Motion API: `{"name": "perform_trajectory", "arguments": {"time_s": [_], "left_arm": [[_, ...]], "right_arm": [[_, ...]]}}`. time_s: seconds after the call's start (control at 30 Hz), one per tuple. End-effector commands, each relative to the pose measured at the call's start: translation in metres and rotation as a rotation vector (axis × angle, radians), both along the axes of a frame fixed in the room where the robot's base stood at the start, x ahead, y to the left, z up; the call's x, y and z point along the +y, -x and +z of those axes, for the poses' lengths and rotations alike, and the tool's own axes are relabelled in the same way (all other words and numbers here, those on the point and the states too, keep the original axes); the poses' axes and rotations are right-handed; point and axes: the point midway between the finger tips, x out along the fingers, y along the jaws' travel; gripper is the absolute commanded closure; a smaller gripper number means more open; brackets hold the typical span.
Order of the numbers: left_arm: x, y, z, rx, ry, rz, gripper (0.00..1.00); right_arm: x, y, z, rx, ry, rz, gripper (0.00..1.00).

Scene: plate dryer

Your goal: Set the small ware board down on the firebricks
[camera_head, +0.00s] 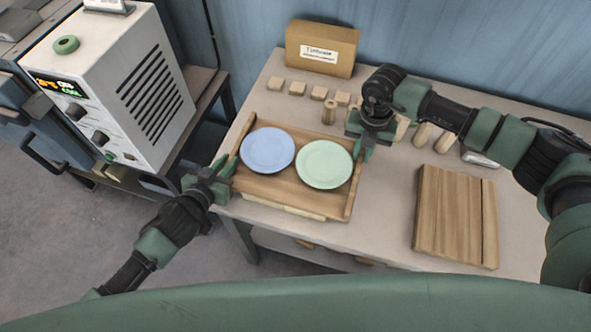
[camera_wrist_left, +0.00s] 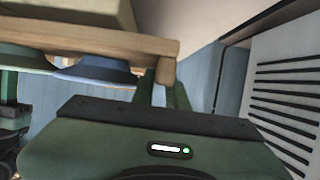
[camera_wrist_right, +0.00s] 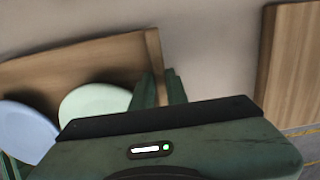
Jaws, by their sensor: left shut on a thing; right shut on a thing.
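The small ware board (camera_head: 270,187) is a wooden tray with raised end strips. It looks roughly level over the front left of the table and carries a blue plate (camera_head: 267,149) and a pale green plate (camera_head: 325,164). My left gripper (camera_head: 222,176) is shut on its left end and my right gripper (camera_head: 364,148) on its right end. A cream firebrick (camera_head: 285,208) shows under the board's front edge, also in the left wrist view (camera_wrist_left: 75,12). Whether board and brick touch is unclear. Anything further under the board is hidden.
Small cream blocks (camera_head: 297,88) and a short cylinder (camera_head: 330,112) stand behind the board, before a cardboard box (camera_head: 321,48). A larger wooden board (camera_head: 450,215) lies on the table (camera_head: 385,225) at right. A white vented machine (camera_head: 115,85) stands at left.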

Motion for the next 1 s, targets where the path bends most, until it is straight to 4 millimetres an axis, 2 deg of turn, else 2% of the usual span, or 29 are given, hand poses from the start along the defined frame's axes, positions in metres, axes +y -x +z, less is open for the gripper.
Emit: {"name": "perform_trajectory", "arguments": {"time_s": [0.2, 0.23, 0.3, 0.67, 0.77, 1.0], "left_arm": [[0.0, -0.001, -0.015, -0.004, 0.0, 0.001, 1.0], [0.001, 0.0, -0.013, -0.001, -0.002, 0.001, 0.77], [0.001, 0.0, -0.013, 0.0, -0.002, 0.001, 0.64], [0.002, 0.003, -0.012, 0.001, -0.001, 0.001, 0.64], [0.005, 0.013, -0.008, 0.002, 0.0, 0.0, 0.64], [0.022, 0.057, 0.011, 0.004, -0.001, 0.0, 0.64]], "right_arm": [[-0.001, -0.001, -0.016, -0.002, 0.002, -0.002, 1.0], [-0.001, 0.0, -0.013, 0.0, 0.002, -0.002, 0.77], [-0.001, 0.0, -0.013, 0.0, 0.002, -0.001, 0.64], [0.0, 0.0, -0.012, 0.0, 0.0, 0.0, 0.64], [0.0, 0.0, -0.012, 0.0, 0.0, 0.0, 0.64], [0.0, 0.0, -0.012, 0.0, 0.0, 0.0, 0.64]]}}
